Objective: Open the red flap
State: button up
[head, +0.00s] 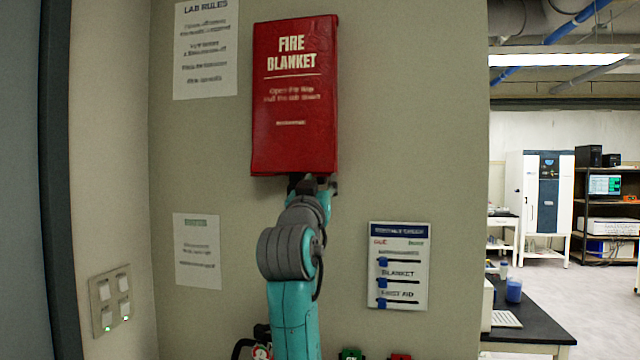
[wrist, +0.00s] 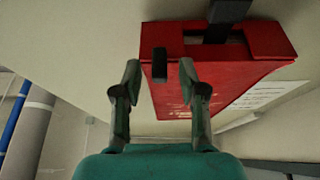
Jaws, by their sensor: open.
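The red flap, a cover printed "FIRE BLANKET" (head: 292,110), hangs closed against the wall in the head view. My gripper (head: 315,185) is just below its lower edge and partly hidden by my arm. In the wrist view the red underside (wrist: 185,75) of the holder fills the upper middle. My gripper (wrist: 160,68) is open there, with its two fingers apart. A short dark tab (wrist: 160,64) on the red cover appears between the fingertips. I cannot tell whether the fingers touch it. A wider dark strap (wrist: 228,14) shows at an opening in the underside.
Paper notices hang at upper left (head: 206,48) and lower left (head: 197,252). A tag board (head: 399,266) is on the wall at lower right. Switches (head: 111,298) are on the left wall. A dark bench (head: 535,325) stands at right. The wall around the cover is mostly clear.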

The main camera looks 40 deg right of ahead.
jog(key=shift+w+d+r, duration=0.15)
jog(key=shift+w+d, duration=0.05)
jog(key=shift+d, duration=0.1)
jog(key=shift+c, duration=0.3)
grip_shut()
